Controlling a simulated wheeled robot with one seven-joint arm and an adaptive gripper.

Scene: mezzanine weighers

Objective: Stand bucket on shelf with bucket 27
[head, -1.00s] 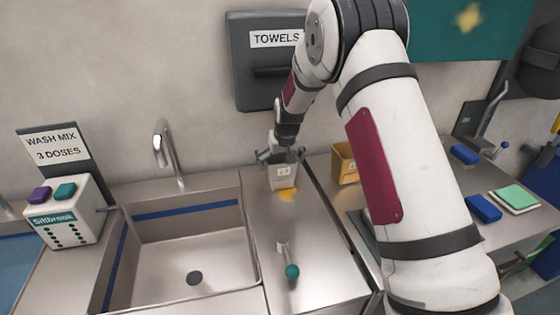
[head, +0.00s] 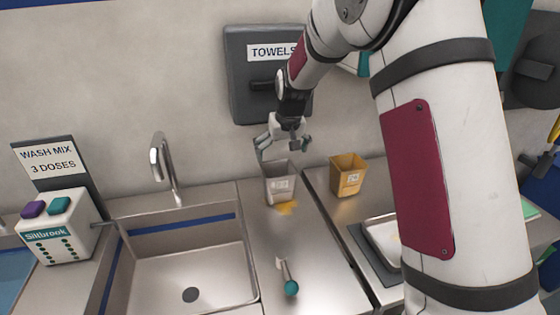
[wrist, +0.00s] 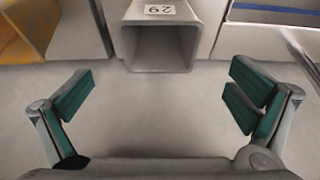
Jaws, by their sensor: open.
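A grey bucket (head: 280,184) with a white number label stands upright on the steel counter right of the sink. Its label is too small to read surely, perhaps 29. In the wrist view the bucket (wrist: 160,42) shows at the top middle, mouth open and apparently empty. A yellow bucket (head: 347,178) with a small label stands to its right; part of it shows in the wrist view (wrist: 28,30). My gripper (head: 284,147) is open and empty, just above the grey bucket's rim and apart from it. I cannot make out a shelf or a label reading 27.
The sink (head: 185,270) is to the left. A towel dispenser (head: 265,95) hangs behind. A metal tray (head: 382,238) sits right, partly behind my arm.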

